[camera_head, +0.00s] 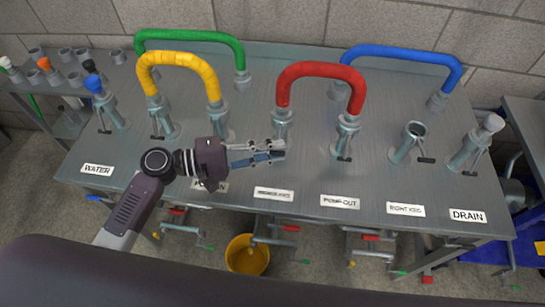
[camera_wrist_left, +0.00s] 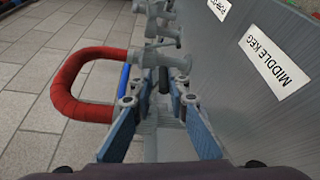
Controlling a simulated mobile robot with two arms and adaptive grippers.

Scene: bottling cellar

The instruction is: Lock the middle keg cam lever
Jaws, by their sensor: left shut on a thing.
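The middle keg fitting (camera_head: 282,122) is a grey upright coupling behind the label "MIDDLE KEG" (camera_head: 273,194); the label also shows in the wrist view (camera_wrist_left: 275,66). One end of the red hose (camera_head: 320,71) sits on this fitting, the other on the pump-out fitting (camera_head: 346,128). My left gripper (camera_head: 272,152) reaches in from the left, in front of the middle keg fitting. Its blue-padded fingers (camera_wrist_left: 155,98) are around the dark-ended cam lever (camera_wrist_left: 163,82) below the coupling. The lever's exact angle is hard to tell. My right gripper is out of view.
The yellow hose (camera_head: 180,60) stands left of my gripper, with green (camera_head: 190,36) and blue (camera_head: 405,52) hoses behind. The right keg fitting (camera_head: 411,135) is uncapped; the drain (camera_head: 480,135) has a grey cap. A yellow bucket (camera_head: 247,255) stands under the steel table.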

